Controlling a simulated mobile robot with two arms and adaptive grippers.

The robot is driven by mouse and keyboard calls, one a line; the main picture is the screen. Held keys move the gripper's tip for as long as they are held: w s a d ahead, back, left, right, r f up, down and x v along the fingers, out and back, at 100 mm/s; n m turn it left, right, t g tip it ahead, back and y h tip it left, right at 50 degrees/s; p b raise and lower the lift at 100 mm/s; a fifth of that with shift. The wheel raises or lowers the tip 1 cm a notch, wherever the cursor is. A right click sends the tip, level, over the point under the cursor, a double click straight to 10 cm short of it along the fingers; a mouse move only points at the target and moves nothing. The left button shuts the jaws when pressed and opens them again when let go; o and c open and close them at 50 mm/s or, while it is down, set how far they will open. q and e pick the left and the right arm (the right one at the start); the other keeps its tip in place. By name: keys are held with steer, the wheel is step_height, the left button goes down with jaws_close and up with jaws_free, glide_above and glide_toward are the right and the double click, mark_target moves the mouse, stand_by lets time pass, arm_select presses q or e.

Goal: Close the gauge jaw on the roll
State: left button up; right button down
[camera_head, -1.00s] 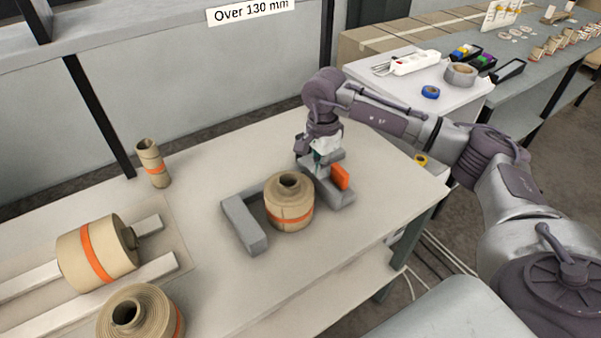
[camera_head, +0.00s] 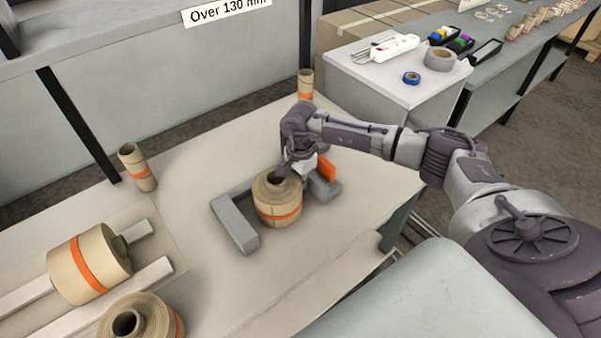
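The grey gauge (camera_head: 233,218) lies on the table, its fixed jaw at the left of the roll. The kraft roll (camera_head: 277,207) with an orange band stands upright between the jaws. The gauge's other jaw (camera_head: 325,191) is at the roll's right, with an orange block (camera_head: 327,167) on it. Whether either jaw touches the roll is unclear. My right gripper (camera_head: 302,167) is low behind the roll, beside the right jaw and orange block. Its fingers are mostly hidden, so its opening and any contact cannot be told. My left gripper is out of view.
A banded roll (camera_head: 90,264) lies on pale rails at the left, with another roll (camera_head: 138,318) in front. Slim upright rolls stand at the back left (camera_head: 137,168) and back (camera_head: 305,86). A white cabinet (camera_head: 390,85) stands behind. The table's front middle is clear.

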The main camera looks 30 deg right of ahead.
mark_target(293, 174)
steer(key=shift+f, duration=0.1)
steer(key=shift+a, duration=0.4)
steer(key=shift+a+f+b, duration=0.1)
steer(key=shift+a+b, duration=0.45)
steer(key=shift+a, duration=0.05)
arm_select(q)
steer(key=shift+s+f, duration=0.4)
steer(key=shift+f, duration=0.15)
arm_select(e)
steer(key=shift+s+a, duration=0.1)
steer(key=shift+a, duration=0.2)
steer(key=shift+r, duration=0.2)
step_height(293, 174, up, 10)
steer(key=p, duration=0.5)
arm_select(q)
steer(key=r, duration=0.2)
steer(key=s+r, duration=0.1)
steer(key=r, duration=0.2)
arm_select(e)
steer(key=shift+f, duration=0.1)
